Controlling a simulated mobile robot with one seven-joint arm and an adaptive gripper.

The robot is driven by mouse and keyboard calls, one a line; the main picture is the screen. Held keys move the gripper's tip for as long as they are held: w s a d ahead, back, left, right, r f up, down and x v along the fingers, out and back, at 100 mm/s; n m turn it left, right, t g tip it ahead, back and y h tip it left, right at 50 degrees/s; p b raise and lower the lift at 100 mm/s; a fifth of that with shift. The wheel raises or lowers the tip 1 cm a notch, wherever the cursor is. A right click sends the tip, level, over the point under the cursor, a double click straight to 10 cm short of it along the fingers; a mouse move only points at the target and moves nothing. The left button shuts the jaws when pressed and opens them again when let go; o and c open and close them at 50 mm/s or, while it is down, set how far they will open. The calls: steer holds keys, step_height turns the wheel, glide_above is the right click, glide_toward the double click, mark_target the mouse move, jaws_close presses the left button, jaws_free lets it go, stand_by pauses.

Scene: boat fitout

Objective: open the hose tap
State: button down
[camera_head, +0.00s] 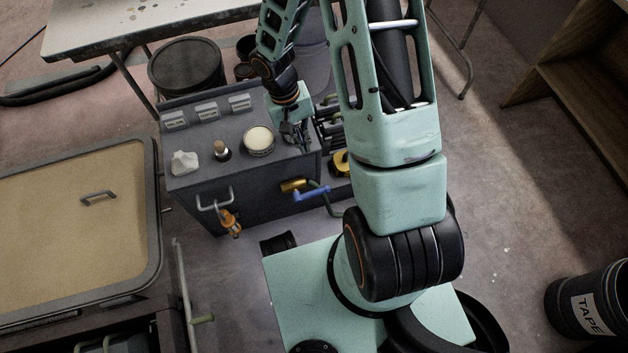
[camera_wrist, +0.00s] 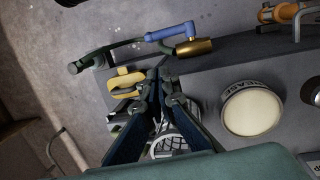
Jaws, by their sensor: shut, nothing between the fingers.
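The hose tap has a brass body (camera_head: 293,185) on the front of a grey bench box, with a blue lever (camera_head: 312,194) reaching to the right. In the wrist view the brass body (camera_wrist: 195,46) and blue lever (camera_wrist: 172,32) are near the top middle. A dark green hose-like piece (camera_wrist: 112,52) runs beside the lever; I cannot tell how it joins. My gripper (camera_head: 297,138) points down over the right end of the box top. Its fingertips (camera_wrist: 165,74) are together, empty and apart from the tap, which is in full view.
A grease tin (camera_head: 258,140), a white lump (camera_head: 184,162) and a knob (camera_head: 221,150) sit on the box (camera_head: 200,185). An orange fitting (camera_head: 229,222) and a bar handle are on its front. A yellow item (camera_wrist: 125,82) lies beside the box.

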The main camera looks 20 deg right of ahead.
step_height(320, 180, down, 3)
steer(key=s, duration=0.2)
steer(key=b, duration=0.5)
glide_toward(315, 191)
steer(key=shift+g, duration=0.3)
steer(key=x, duration=0.6)
steer(key=shift+w+f, duration=0.25)
steer(key=shift+f, duration=0.2)
steer(key=shift+d+f, duration=0.1)
steer(key=shift+s+d+f+y+b, duration=0.15)
steer(key=shift+d+f+y+b, duration=0.15)
steer(key=shift+f+y, duration=0.35)
steer(key=shift+f, duration=0.1)
steer(key=shift+d+f, duration=0.1)
